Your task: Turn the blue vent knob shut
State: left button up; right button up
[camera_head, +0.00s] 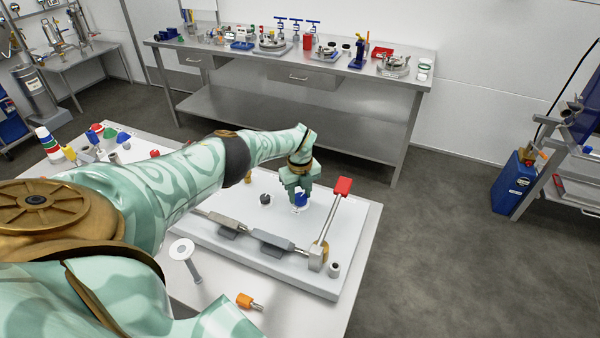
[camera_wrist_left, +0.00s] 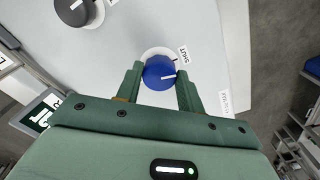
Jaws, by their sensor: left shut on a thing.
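The blue vent knob (camera_head: 301,199) stands on a light panel board (camera_head: 230,240) on the table. In the left wrist view the knob (camera_wrist_left: 159,72) is round, with a white pointer line on its top and a white ring around it. A label reading SHUT (camera_wrist_left: 183,54) lies beside it; the pointer line aims roughly toward the right, below that label. My left gripper (camera_head: 300,190) is above the knob with its fingers down on either side; in the wrist view its fingers (camera_wrist_left: 159,85) flank the knob and are shut on it. My right gripper is not in view.
A dark knob (camera_wrist_left: 80,10) sits near the blue one. A lever with a red handle (camera_head: 342,186) rises just right of my gripper. An orange-ended piece (camera_head: 247,301) and a white disc-topped part (camera_head: 182,250) are in front. A steel bench (camera_head: 290,85) stands behind.

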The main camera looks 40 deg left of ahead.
pick_arm(q)
jog(key=shift+r+n+p, duration=0.1)
jog(key=shift+n+p, duration=0.2)
jog(key=shift+n, duration=0.9)
jog(key=o, duration=1)
notch_tip(320, 180, up, 8)
jog(key=p, duration=0.5)
jog(key=shift+a, duration=0.1)
notch_tip(320, 180, up, 7)
jog(key=p, duration=0.2)
send_over(300, 195)
jog(key=shift+s+r, duration=0.15)
jog(key=shift+r, duration=0.45)
